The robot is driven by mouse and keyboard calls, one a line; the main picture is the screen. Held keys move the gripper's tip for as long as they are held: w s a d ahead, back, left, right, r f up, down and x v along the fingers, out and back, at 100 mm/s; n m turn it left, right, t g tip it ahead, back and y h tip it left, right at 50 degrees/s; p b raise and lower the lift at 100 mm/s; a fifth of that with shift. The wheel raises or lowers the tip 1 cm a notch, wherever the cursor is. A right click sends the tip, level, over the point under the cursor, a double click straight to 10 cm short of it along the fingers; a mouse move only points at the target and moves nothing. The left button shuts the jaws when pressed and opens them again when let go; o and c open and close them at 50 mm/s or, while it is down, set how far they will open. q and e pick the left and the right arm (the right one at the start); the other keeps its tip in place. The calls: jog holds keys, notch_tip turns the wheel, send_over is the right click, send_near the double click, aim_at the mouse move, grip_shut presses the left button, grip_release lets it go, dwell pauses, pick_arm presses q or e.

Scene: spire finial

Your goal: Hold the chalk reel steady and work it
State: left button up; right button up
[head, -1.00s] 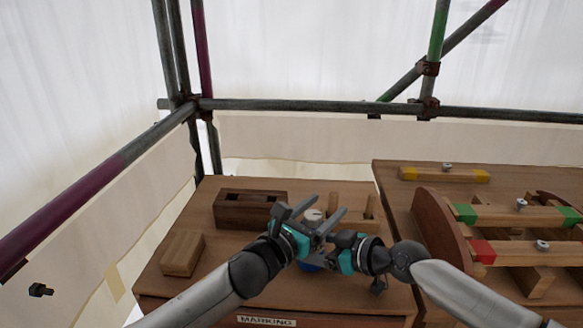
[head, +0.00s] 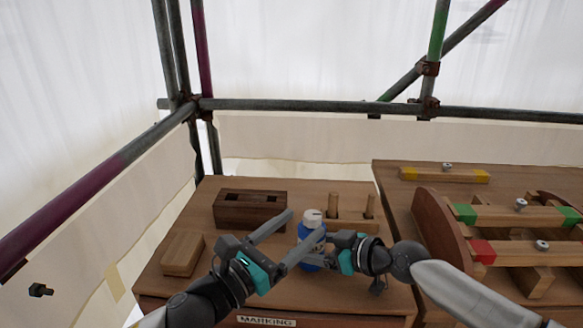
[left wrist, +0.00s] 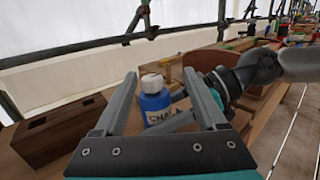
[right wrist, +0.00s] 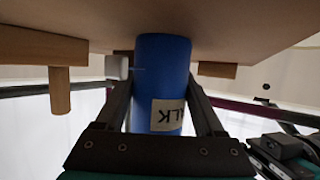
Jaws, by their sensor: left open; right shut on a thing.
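The chalk reel is a blue bottle-shaped body (head: 309,235) with a white cap, standing upright on the brown bench top. Its label shows partly in the left wrist view (left wrist: 157,104) and reads upside down in the right wrist view (right wrist: 162,75). My right gripper (head: 325,248) is shut on the blue body from the right; its fingers lie either side of it (right wrist: 165,105). My left gripper (head: 290,235) is open, to the left of the reel. In the left wrist view the reel shows beyond and between its spread fingers (left wrist: 165,85).
A dark wooden block with two square holes (head: 250,209) stands behind left, and a plain wood block (head: 182,254) at the left. A wooden holder with two pegs (head: 355,222) is just behind the reel. A second bench with a slatted rack (head: 440,225) is at the right.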

pick_arm(q)
jog(key=d+r+m+g+h, duration=0.4)
jog(key=d+r+m+g, duration=0.2)
jog(key=d+m+g, duration=0.55)
jog(key=w+a+r+n+g+y, duration=0.1)
jog(key=w+a+y, duration=0.2)
jog(key=a+y, duration=0.2)
jog(key=w+a+r+n+g+y, duration=0.1)
jog(key=w+a+n+g+y, duration=0.1)
jog(key=a+y, duration=0.4)
jog(key=shift+w+a+r+y, duration=0.3)
jog(key=shift+w+a, duration=0.15)
jog(key=shift+a, duration=0.4)
jog(key=shift+d, duration=0.1)
